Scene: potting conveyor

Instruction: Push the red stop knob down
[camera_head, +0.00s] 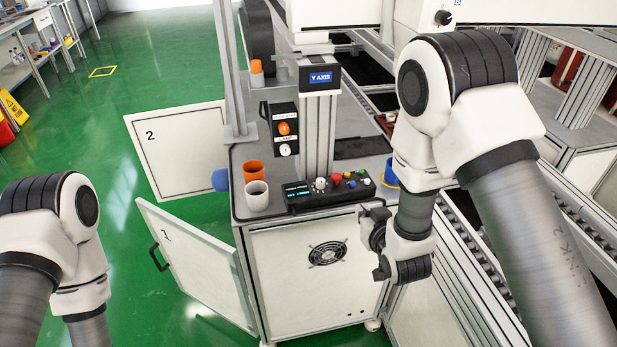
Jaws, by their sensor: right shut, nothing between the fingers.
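A black control panel (325,191) with a small blue screen sits on the grey cabinet top. A small red knob (337,178) stands on it among several coloured buttons and a silver knob. At this size I cannot tell how far down the red knob sits. Another orange-red knob (284,128) is on an upright black box behind the panel. My right gripper (374,241) is shut and empty, in front of and to the right of the panel, apart from the red knob. My left arm shows at the lower left, but its gripper is out of view.
An orange cup (254,171) and a white cup (257,196) stand left of the panel. A blue and yellow container (391,174) is to its right, partly behind my right arm. A metal post (318,135) rises behind the panel. Cabinet door 1 (190,262) hangs open.

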